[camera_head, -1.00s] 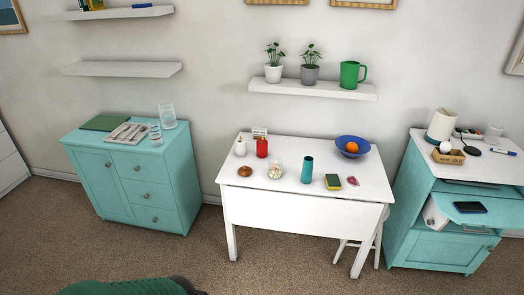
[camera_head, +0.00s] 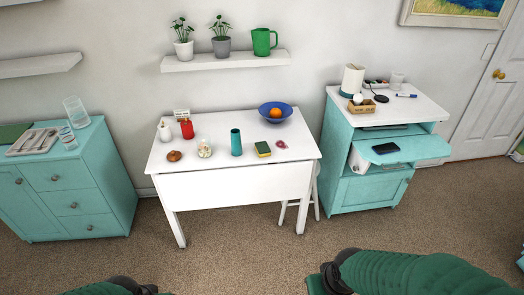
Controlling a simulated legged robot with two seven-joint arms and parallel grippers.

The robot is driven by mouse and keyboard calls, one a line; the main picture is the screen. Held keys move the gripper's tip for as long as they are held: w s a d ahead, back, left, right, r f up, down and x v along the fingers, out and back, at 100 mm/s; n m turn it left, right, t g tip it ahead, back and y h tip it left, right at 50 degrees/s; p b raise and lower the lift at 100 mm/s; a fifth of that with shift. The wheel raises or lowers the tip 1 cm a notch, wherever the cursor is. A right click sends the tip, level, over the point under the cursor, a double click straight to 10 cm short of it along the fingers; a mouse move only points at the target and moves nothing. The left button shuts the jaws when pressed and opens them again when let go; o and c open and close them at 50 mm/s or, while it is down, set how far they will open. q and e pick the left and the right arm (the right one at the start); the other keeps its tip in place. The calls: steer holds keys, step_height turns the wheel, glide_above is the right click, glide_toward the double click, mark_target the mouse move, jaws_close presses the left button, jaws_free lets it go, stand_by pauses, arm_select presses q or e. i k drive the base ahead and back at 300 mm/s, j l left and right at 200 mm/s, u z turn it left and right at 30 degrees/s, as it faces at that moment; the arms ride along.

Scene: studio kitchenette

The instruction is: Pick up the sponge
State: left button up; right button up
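The sponge (camera_head: 262,148), yellow with a dark green top, lies on the white table (camera_head: 224,184) near its front edge, right of a teal cylinder. Both of my green arms show only in part at the bottom of the head view, well below and in front of the table. My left arm shows at bottom left and my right arm at bottom right. Their gripper fingers cannot be made out, and neither arm is near the sponge.
Near the sponge stand a teal cylinder (camera_head: 236,142), a pink item (camera_head: 281,144) and a blue bowl (camera_head: 275,112) with an orange. Teal cabinets flank the table. Carpet (camera_head: 235,255) in front is open.

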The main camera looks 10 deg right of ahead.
mark_target(263, 148)
steer(key=i+l+u, duration=0.35)
steer(key=i, duration=0.4)
steer(key=i+l+u, duration=0.35)
steer(key=i+l, duration=0.3)
steer(key=i+l+u, duration=0.35)
steer(key=i+l, duration=0.25)
steer(key=l, duration=0.25)
